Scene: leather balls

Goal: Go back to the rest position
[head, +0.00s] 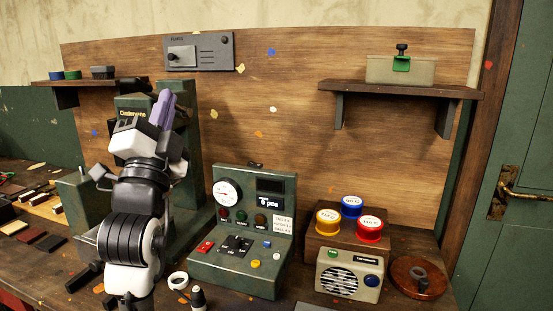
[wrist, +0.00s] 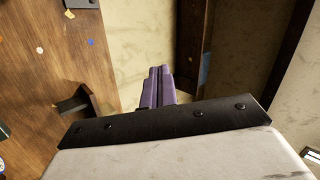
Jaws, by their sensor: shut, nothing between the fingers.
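My gripper (head: 162,108) shows in the head view at the left of centre, with its purple fingers raised and pointing up. Its fingers also show in the wrist view (wrist: 157,86), side by side and closed together with nothing between them. My arm stands upright in front of the green machine, hiding part of it. The gripper is in the air in front of the wooden back panel (head: 290,130) and touches nothing that I can see.
A green control box (head: 245,262) with a gauge stands right of my arm. Red, yellow and blue round pieces sit on a brown block (head: 335,245) beside a speaker-like box (head: 348,274). Shelves hang left and right (head: 400,89). Dark blocks lie at the left. A green door (head: 520,150) is at right.

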